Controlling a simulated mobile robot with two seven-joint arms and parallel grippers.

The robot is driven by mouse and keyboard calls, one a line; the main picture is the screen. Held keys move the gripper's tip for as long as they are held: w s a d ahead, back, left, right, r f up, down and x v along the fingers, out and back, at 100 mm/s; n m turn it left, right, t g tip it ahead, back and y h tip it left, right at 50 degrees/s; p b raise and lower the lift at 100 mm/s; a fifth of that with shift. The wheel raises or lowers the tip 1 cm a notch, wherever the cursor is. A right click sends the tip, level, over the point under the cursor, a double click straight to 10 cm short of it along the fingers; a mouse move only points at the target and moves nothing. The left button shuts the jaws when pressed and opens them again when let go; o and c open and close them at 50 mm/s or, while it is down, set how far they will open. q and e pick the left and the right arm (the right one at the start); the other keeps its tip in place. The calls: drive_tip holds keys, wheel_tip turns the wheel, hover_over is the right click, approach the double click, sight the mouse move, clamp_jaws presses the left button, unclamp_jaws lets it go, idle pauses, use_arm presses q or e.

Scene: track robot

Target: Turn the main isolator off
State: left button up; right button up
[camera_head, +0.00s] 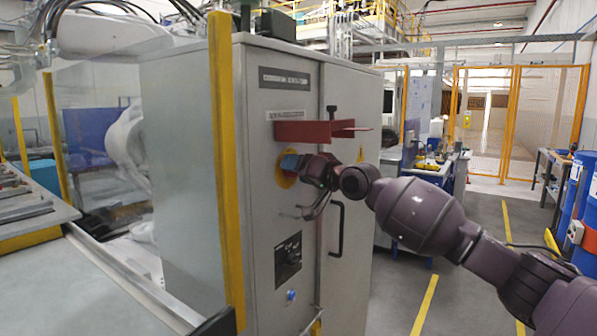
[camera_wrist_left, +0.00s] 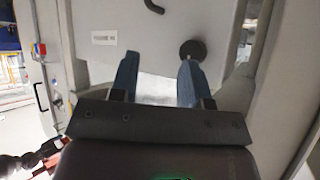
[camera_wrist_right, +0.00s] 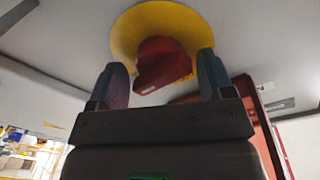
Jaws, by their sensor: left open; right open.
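The main isolator is a red knob (camera_wrist_right: 162,66) on a yellow disc (camera_wrist_right: 185,20) in the right wrist view. In the head view the yellow disc (camera_head: 286,180) shows on the front of a grey cabinet (camera_head: 262,215); my gripper hides the knob there. My right gripper (camera_wrist_right: 161,66) is open, its blue fingers on either side of the knob; I cannot tell whether they touch it. It also shows in the head view (camera_head: 288,163). My left gripper (camera_wrist_left: 158,65) is open and empty, facing a pale panel with a round black knob (camera_wrist_left: 193,49).
A red guard plate (camera_head: 305,131) juts out just above my right gripper. A yellow post (camera_head: 226,165) stands at the cabinet's left edge.

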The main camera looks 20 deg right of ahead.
drive_tip(key=c, duration=0.6)
